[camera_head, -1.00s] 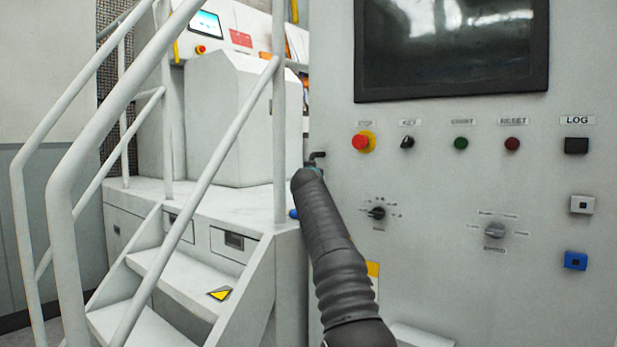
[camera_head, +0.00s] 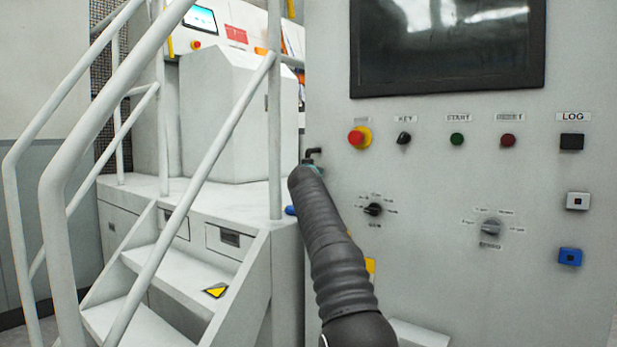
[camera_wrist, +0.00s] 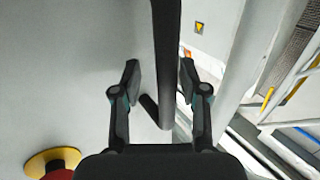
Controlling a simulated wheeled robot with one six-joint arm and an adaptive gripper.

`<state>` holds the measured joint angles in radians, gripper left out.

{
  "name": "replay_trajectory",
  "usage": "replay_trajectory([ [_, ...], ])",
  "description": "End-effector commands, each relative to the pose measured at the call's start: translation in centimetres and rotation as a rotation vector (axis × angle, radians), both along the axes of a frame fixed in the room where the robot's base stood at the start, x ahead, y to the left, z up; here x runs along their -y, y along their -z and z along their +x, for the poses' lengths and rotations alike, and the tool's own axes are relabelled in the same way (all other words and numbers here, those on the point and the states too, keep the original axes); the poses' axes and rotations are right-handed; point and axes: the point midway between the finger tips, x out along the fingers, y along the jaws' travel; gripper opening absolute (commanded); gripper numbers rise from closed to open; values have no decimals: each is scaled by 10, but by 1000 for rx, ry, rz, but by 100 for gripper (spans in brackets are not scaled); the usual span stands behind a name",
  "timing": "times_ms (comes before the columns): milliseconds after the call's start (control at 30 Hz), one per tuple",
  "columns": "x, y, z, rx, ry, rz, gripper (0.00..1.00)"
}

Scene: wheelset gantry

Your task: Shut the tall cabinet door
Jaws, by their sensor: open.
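The tall cabinet door (camera_head: 420,280) is the pale grey panel with a screen and controls, filling the right side of the head view. Its surface fills the left of the wrist view (camera_wrist: 60,70). A black bar handle (camera_head: 315,151) sits near its left edge. In the wrist view the handle (camera_wrist: 167,50) runs between my two open fingers. My gripper (camera_wrist: 160,80) is open around it, one finger on each side, with no clear grip. In the head view my dark arm hides most of the gripper. How far the door stands open cannot be told.
White stairs (camera_head: 165,270) with handrails (camera_head: 130,60) stand left of the door, close to my arm. A red stop button (camera_head: 357,138), dials and other switches stick out from the door face. A grey box housing (camera_head: 235,120) stands behind the stairs.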

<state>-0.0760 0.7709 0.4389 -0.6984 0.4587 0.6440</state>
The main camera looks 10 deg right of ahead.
Motion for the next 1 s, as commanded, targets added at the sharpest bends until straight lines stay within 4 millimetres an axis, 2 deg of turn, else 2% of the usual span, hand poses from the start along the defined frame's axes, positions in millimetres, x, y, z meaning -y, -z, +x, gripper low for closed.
replay_trajectory([
  [467, -6, -1, -30, 0, -5, -2, 43],
  [1000, -19, 0, -91, -1, -4, -2, 43],
])
